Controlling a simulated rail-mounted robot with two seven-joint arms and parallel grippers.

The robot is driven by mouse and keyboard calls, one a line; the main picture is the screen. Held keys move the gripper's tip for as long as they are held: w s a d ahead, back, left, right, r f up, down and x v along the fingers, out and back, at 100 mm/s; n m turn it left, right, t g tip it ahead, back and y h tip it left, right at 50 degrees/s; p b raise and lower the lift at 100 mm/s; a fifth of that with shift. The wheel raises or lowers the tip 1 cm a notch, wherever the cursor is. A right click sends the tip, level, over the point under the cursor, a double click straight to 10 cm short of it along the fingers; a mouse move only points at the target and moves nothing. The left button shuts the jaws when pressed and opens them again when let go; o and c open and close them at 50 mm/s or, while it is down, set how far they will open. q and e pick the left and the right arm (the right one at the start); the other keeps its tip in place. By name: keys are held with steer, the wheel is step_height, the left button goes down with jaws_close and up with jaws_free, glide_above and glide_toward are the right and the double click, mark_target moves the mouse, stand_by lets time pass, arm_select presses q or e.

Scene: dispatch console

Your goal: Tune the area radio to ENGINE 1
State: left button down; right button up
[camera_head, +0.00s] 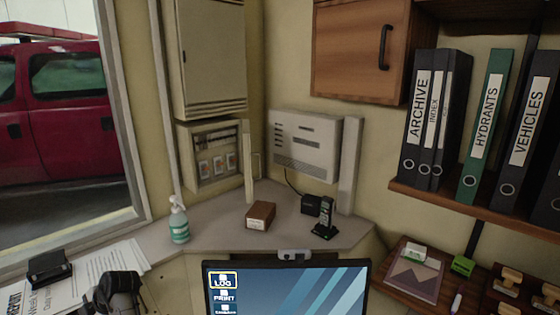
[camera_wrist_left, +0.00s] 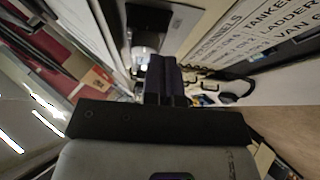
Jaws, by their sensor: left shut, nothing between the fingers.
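The area radio cannot be told for certain in either view. A small black handset (camera_head: 326,212) stands upright in a cradle on the corner desk in the head view. In the left wrist view, a board (camera_wrist_left: 255,38) carries large lettering, partly cut off, with LADDER and VAN 6 legible. My left gripper (camera_wrist_left: 166,62) is shut and empty, with its dark fingers together beside the board in the picture. A dark shape at the lower left of the head view may be part of my left arm. My right gripper is in neither view.
A monitor (camera_head: 290,288) stands at the front. A spray bottle (camera_head: 178,220), a brown box (camera_head: 260,215) and a black box (camera_head: 311,204) stand on the desk (camera_head: 215,238). Binders (camera_head: 483,130) fill the right shelf. A headset (camera_wrist_left: 236,94) shows in the wrist view.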

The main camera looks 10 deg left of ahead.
arm_select(q)
steer(key=shift+s+d+r+p, duration=0.2)
steer(key=shift+d+r+p, duration=0.2)
steer(key=shift+r, duration=0.2)
steer(key=shift+s+d+r+p, duration=0.2)
steer(key=shift+d+r+p, duration=0.05)
steer(key=shift+r+p, duration=0.3)
